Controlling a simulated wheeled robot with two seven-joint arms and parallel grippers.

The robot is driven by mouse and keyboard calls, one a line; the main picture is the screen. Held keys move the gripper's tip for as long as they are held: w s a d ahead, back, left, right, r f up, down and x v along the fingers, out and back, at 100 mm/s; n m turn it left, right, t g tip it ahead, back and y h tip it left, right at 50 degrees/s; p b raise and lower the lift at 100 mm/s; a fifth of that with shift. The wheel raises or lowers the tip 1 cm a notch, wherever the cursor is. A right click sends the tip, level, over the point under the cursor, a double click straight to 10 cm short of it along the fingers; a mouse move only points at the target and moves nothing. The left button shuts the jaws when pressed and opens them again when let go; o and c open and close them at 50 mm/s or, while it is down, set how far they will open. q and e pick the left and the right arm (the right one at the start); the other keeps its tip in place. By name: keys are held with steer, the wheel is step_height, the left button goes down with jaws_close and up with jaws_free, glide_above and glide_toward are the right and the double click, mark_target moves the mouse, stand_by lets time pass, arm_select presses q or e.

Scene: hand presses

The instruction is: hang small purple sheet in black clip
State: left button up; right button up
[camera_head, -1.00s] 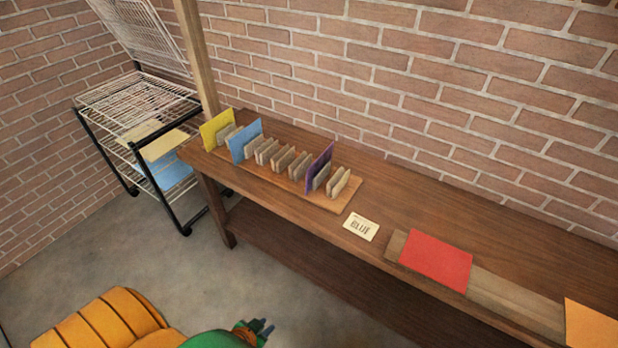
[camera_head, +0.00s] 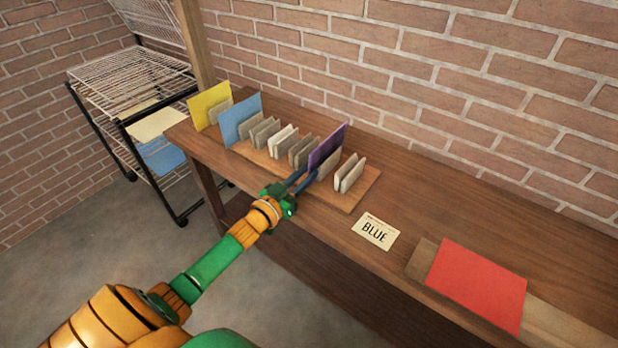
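The small purple sheet (camera_head: 328,145) stands upright in a slot of the wooden rack (camera_head: 362,195), toward the rack's right end. My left gripper (camera_head: 309,173) reaches in from the front. Its two dark fingers are apart, with their tips at the lower left edge of the purple sheet. I cannot tell whether they touch it. I cannot make out a black clip in this view. My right gripper is out of view.
A yellow sheet (camera_head: 210,105) and a blue sheet (camera_head: 241,118) stand in the same rack. A card reading BLUE (camera_head: 375,232) and a red sheet (camera_head: 478,284) lie on the wooden table (camera_head: 440,200). A wire rack cart (camera_head: 130,80) stands at left. A brick wall is behind.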

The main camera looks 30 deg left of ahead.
arm_select(q)
steer(key=shift+w, duration=0.45)
steer(key=shift+c, duration=0.2)
jaws_close()
step_height(320, 180, up, 8)
steer(key=p, duration=0.7)
steer(key=shift+f+p, duration=0.2)
steer(key=shift+p, duration=0.1)
steer(key=s+p, duration=0.4)
steer(key=s, duration=0.3)
steer(key=shift+a, duration=0.25)
